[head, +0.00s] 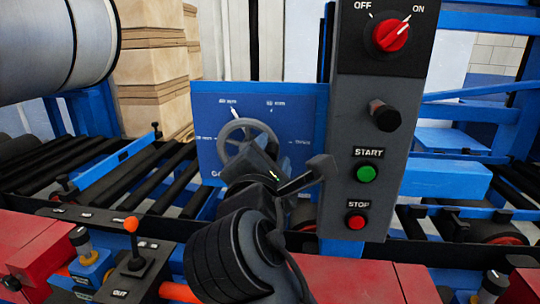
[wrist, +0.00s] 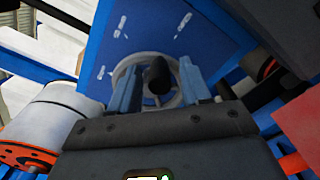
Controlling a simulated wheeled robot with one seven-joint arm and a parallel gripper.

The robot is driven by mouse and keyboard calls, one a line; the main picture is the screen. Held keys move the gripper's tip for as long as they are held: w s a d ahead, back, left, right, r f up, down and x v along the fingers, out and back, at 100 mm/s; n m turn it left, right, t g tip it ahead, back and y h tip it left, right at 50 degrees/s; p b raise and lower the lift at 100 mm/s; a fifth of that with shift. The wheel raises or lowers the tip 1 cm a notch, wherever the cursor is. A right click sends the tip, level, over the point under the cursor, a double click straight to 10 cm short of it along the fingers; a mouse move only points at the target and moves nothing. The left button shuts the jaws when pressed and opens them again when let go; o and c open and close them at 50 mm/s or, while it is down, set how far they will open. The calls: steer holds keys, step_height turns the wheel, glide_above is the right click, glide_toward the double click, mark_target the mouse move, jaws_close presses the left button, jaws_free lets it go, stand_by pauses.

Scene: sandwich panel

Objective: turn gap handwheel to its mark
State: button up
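The grey gap handwheel (head: 226,132) is mounted on a blue panel (head: 207,110) left of the control box. Blurred white marks with mm labels surround it. A white pointer (head: 237,113) at the wheel's upper left points towards the upper-left label. My gripper (head: 262,165) is in front of the wheel and hides its lower right part. In the wrist view, my gripper (wrist: 158,88) has its two blue fingers apart. A dark knob (wrist: 157,74) shows between them, with gaps on both sides, and the wheel's ring (wrist: 124,72) lies behind. Whether either finger touches the wheel is unclear.
The grey control box (head: 340,150) stands close to my gripper's right, with a red switch (head: 390,35), green START button (head: 367,174) and red STOP button (head: 356,222). An orange-tipped lever (head: 132,226) is at lower left. Rollers (head: 60,160) lie behind.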

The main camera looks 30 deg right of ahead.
jaws_close()
steer(key=shift+f, duration=0.15)
steer(key=w+a+f+m+b, duration=0.1)
steer(key=a+f+m+b, duration=0.1)
steer(key=m+b, duration=0.5)
steer(key=w+a+f+m+b, duration=0.2)
steer(key=m+b, duration=0.6)
steer(key=m, duration=0.8)
steer(key=shift+w+a+f, duration=0.25)
steer(key=shift+a+f, duration=0.25)
steer(key=shift+f, duration=0.65)
steer(key=shift+r, duration=0.1)
